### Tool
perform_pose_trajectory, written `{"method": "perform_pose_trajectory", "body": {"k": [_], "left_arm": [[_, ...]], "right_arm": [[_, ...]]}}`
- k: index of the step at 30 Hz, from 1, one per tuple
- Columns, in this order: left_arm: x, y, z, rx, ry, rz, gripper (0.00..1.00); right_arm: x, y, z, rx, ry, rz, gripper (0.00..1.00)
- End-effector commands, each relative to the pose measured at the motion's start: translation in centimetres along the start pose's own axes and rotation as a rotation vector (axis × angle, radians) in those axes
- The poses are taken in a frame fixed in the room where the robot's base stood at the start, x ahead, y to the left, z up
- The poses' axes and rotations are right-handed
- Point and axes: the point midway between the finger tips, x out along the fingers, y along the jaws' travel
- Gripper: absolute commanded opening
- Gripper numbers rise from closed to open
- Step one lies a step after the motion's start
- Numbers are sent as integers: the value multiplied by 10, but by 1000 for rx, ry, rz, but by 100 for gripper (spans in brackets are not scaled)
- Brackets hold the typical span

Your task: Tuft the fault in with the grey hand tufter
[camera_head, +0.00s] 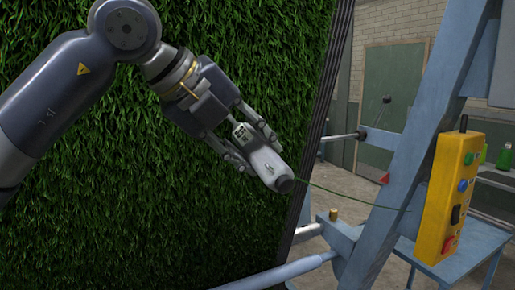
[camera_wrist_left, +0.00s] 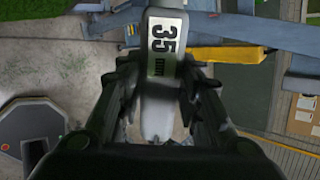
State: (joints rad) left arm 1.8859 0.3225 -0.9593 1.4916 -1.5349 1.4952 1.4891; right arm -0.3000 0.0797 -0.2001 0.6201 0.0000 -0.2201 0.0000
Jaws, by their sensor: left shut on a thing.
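The grey hand tufter (camera_head: 262,160) is in my left gripper (camera_head: 240,152), whose fingers are shut around its body. A thin green yarn runs from its dark end to the right. The tufter (camera_wrist_left: 164,45) also shows in the left wrist view with a "35" label, between the fingers of my left gripper (camera_wrist_left: 165,85). The upright green turf (camera_head: 110,190) fills the left of the head view, behind the arm. The tufter is in front of the turf near its right edge; I cannot tell whether it touches. No fault can be made out in the turf. My right gripper is not in view.
A blue steel frame (camera_head: 408,140) stands right of the turf, with a yellow control box (camera_head: 450,195) on it. A blue table (camera_head: 470,240) with a green bottle (camera_head: 504,156) nearby stands behind. A blue-grey rail (camera_head: 275,274) crosses low in front.

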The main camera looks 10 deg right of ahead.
Motion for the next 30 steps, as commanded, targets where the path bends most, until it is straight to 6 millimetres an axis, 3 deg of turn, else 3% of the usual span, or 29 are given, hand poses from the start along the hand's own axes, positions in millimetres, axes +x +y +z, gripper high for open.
{"method": "perform_pose_trajectory", "body": {"k": [30], "left_arm": [[-28,27,2,-1,-4,-3,1]], "right_arm": [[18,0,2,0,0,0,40]]}}
